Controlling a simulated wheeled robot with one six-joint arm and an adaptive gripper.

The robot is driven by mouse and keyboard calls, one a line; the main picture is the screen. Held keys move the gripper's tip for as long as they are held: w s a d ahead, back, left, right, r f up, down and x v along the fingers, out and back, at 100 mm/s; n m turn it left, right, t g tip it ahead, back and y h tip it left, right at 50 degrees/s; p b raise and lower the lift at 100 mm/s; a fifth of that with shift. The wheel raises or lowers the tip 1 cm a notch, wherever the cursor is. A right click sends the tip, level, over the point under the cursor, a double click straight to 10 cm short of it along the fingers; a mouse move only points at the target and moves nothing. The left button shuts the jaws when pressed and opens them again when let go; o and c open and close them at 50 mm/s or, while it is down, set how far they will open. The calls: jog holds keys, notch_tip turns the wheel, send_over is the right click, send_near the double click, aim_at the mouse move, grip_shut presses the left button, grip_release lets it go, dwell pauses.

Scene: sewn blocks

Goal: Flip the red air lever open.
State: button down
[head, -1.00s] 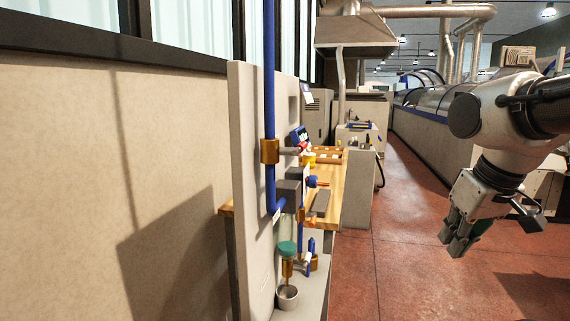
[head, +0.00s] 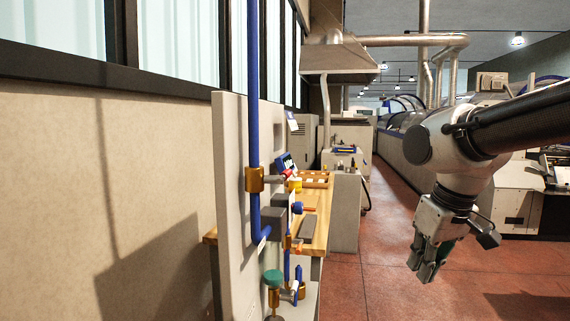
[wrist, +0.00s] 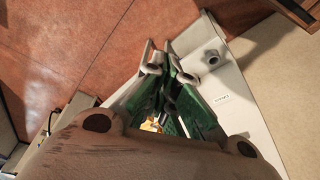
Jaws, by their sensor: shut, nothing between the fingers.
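A small red part (head: 287,174), which looks like the red air lever, sits at the end of a grey stem. The stem comes out of a brass valve (head: 254,179) on the blue vertical pipe (head: 253,100). It is too small to tell how the lever is turned. My gripper (head: 425,270) hangs well to the right of the panel and lower in the picture, pointing down, apart from everything. Its fingers are shut and empty. In the wrist view the green-padded fingers (wrist: 172,98) are close together; the lever does not show there.
The pale upright panel (head: 229,200) carries the pipe, a green knob (head: 272,279) and other small fittings. A wooden bench (head: 318,222) stands behind it. In the wrist view a pale labelled plate (wrist: 240,125) lies beyond the fingers. Red floor (head: 385,235) is open between bench and gripper.

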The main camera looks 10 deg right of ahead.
jog(key=w+a+r+n+g+y, duration=0.15)
jog(key=w+a+r+n, duration=0.45)
jog(key=w+a+r, duration=1.35)
notch_tip(320, 180, up, 12)
jog(key=n+g, duration=0.1)
jog(key=n, duration=0.6)
send_over(284, 176)
jog(key=w+d, duration=0.3)
jog(key=shift+w+d, duration=0.1)
jog(key=shift+w, duration=0.1)
jog(key=a+f, duration=0.1)
jog(key=f, duration=0.8)
jog(key=w+a+f, duration=0.1)
jog(key=f, duration=0.3)
jog(key=shift+a+f, duration=0.3)
jog(key=shift+f, duration=0.1)
jog(key=shift+m, duration=0.3)
jog(key=shift+f+g+y, duration=0.1)
jog(key=shift+g+y, duration=0.15)
jog(key=shift+y, duration=0.1)
